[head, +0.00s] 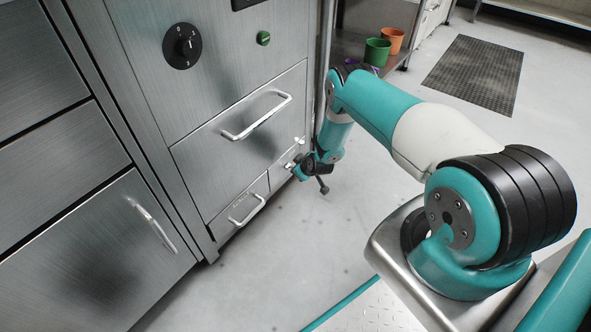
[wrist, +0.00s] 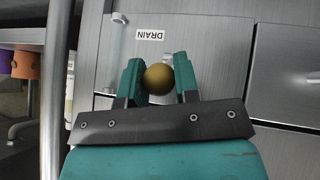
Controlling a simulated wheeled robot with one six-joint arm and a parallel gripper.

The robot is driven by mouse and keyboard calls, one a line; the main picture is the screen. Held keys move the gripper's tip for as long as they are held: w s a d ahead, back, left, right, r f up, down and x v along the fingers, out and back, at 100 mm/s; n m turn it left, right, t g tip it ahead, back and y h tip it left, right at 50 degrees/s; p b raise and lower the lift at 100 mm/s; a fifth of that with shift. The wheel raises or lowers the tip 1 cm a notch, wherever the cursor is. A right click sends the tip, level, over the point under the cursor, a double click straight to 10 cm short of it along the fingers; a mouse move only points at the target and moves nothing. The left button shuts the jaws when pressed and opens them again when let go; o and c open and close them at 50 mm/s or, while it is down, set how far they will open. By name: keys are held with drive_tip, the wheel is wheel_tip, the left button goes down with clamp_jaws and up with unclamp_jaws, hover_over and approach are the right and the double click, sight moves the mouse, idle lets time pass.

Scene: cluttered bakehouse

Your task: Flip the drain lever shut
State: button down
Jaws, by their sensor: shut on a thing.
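The drain lever shows its round brass-coloured knob (wrist: 158,78) in the wrist view, with the rest of the lever hidden behind it. My gripper (wrist: 160,88) has its two teal fingers closed on either side of the knob. An upside-down DRAIN label (wrist: 150,34) is on the steel panel just above the knob in the picture. In the head view my gripper (head: 297,170) is low at the right end of the steel cabinet front; the knob is too small or hidden to make out there.
A large drawer with a bar handle (head: 256,117) is left of and above my gripper, and a small drawer handle (head: 246,210) is lower left. A dark knob (head: 182,46) and green button (head: 263,38) sit higher. Green (head: 377,52) and orange (head: 393,40) pots stand behind. The floor in front is clear.

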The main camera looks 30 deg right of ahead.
drive_tip(key=shift+s+f, duration=0.15)
drive_tip(key=shift+s, duration=0.05)
drive_tip(key=c, duration=1)
unclamp_jaws()
drive_tip(key=shift+c, duration=0.2)
drive_tip(key=shift+o, duration=0.9)
drive_tip(key=shift+w, duration=0.15)
drive_tip(key=p+v, duration=0.7)
drive_tip(key=v, duration=1)
drive_tip(key=shift+s+r+p, duration=0.2)
drive_tip(key=shift+r+p, duration=0.05)
drive_tip(key=shift+p, duration=0.05)
